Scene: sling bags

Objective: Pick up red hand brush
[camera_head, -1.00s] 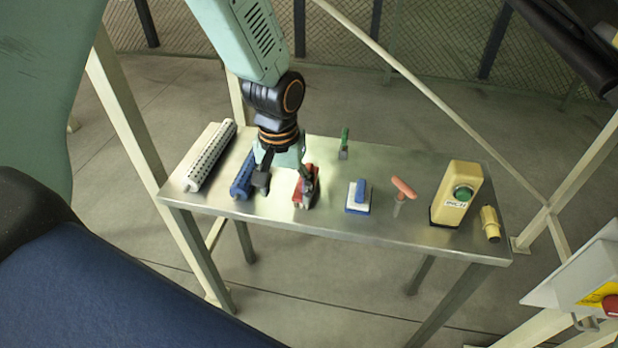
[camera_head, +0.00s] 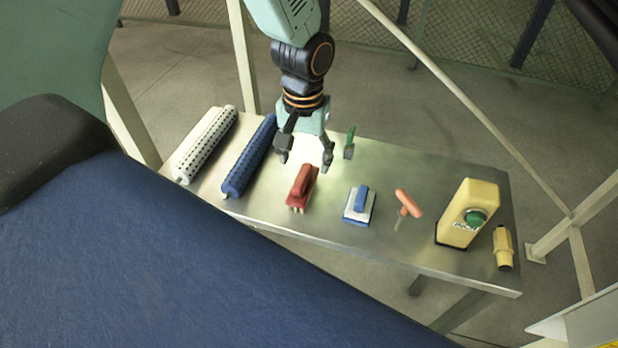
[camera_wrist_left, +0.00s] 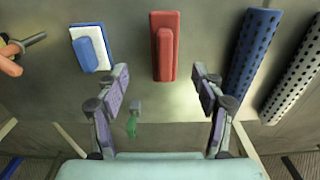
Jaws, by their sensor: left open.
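The red hand brush (camera_head: 302,187) lies on the metal table, between the blue roller and a blue and white block. It also shows in the left wrist view (camera_wrist_left: 165,46), top centre, lying beyond the fingertips and in line with the gap between them. My left gripper (camera_head: 304,160) is open and empty above the table, behind the brush in the head view. In the left wrist view its two fingers (camera_wrist_left: 160,82) are spread wide, with no contact on the brush. My right gripper is in neither view.
A blue roller (camera_head: 249,157) and a white roller (camera_head: 206,146) lie left of the brush. A green-handled scraper (camera_head: 349,144) lies behind.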

